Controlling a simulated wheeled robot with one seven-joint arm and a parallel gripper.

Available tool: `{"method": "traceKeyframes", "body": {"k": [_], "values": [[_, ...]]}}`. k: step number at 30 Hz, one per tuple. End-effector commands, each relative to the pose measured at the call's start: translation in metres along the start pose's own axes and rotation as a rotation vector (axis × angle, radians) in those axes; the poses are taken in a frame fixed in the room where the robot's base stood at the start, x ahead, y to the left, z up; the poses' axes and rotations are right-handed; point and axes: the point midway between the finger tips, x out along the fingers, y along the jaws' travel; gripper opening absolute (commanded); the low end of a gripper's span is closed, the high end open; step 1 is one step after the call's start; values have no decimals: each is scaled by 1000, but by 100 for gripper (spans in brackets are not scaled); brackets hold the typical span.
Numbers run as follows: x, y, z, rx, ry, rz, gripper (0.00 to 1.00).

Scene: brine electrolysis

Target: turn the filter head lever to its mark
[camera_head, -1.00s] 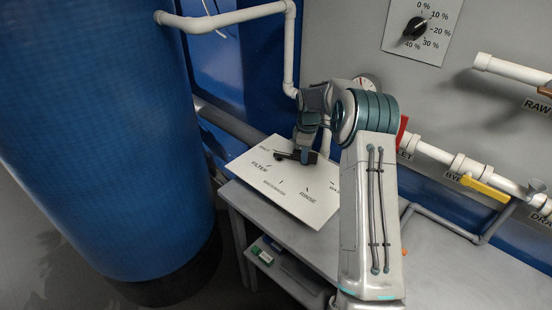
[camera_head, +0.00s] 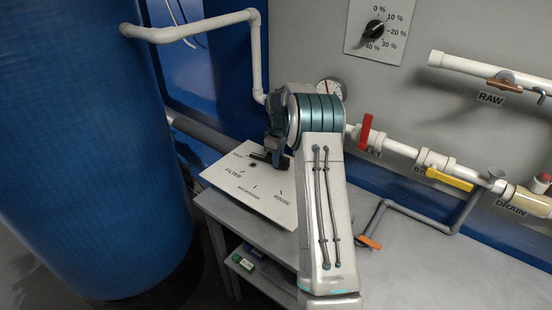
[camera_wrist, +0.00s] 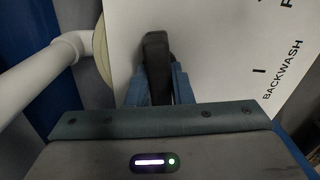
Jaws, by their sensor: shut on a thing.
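The filter head has a white label plate (camera_head: 222,182) with FILTER, BACKWASH and RINSE printed round it, each beside a short tick. The black lever (camera_head: 259,157) lies over the upper part of the plate, its end pointing left in the head view. My gripper (camera_head: 273,158) is at the lever from above. In the wrist view the dark lever (camera_wrist: 157,62) stands between the two blue fingers of my gripper (camera_wrist: 158,88), which is shut on it. My arm hides the plate's right side and the lever's pivot. The target mark cannot be told from these views.
A blue tank (camera_head: 90,140) stands close at the left. A white pipe (camera_head: 200,27) runs above the plate. On the right are a red valve handle (camera_head: 366,131), a yellow one (camera_head: 449,179) and an orange one (camera_head: 370,243). The grey bench (camera_head: 400,265) is clear at the front right.

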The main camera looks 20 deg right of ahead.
Motion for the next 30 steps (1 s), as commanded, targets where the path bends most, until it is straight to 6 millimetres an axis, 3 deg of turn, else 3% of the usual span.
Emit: {"method": "traceKeyframes", "body": {"k": [1,3,12,16,30], "values": [[1,0,2,5,-5,-3,23],[1,0,2,4,-5,-2,42],[-1,-1,-1,-3,-2,0,42],[-11,-1,-2,-2,0,3,42],[-110,0,0,1,-1,2,42]]}}
